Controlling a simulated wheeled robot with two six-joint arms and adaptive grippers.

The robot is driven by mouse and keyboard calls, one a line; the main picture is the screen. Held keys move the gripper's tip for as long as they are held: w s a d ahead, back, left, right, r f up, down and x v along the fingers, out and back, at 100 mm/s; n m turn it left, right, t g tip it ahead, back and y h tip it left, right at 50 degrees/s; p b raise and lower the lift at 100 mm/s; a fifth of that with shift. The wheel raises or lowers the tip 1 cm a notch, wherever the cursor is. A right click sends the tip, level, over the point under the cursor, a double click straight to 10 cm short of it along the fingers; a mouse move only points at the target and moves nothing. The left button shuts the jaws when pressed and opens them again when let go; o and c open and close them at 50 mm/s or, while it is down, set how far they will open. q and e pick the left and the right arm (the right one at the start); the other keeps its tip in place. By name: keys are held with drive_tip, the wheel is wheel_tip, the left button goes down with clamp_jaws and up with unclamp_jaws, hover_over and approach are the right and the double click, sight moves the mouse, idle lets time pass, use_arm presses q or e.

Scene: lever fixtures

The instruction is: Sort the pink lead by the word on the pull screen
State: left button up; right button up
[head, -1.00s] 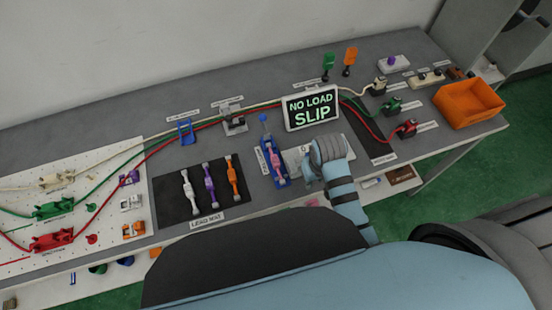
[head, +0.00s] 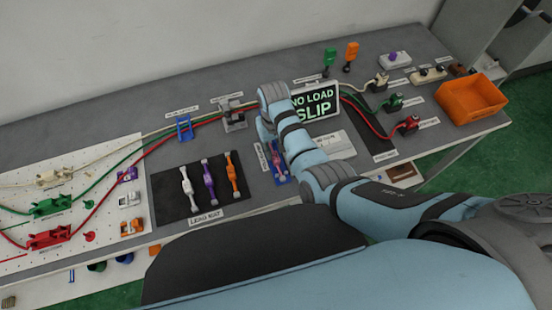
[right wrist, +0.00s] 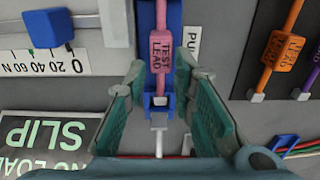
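The pink test lead (right wrist: 161,52) lies lengthwise in the blue pull fixture (right wrist: 146,20) in the right wrist view. In the head view the fixture (head: 278,170) is partly hidden by my right arm. My right gripper (right wrist: 167,80) is open. Its two green fingers are on either side of the lead's near end, with gaps between them and the lead. The pull screen (head: 318,103) reads "NO LOAD SLIP" in green; part of it is covered by my arm in the head view. My left gripper is not in view.
A black lead mat (head: 175,209) holds white, purple and orange leads. Left is a white pegboard (head: 80,222) with coloured clips and cables. An orange bin (head: 470,103) stands at the right end. A blue block (right wrist: 48,28) sits over a force scale beside the fixture. Cables run behind it.

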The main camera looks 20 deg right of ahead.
sight(274, 154)
wheel_tip(274, 154, down, 3)
drive_tip(key=shift+f+b, duration=0.1)
drive_tip(key=shift+b, duration=0.3)
clamp_jaws()
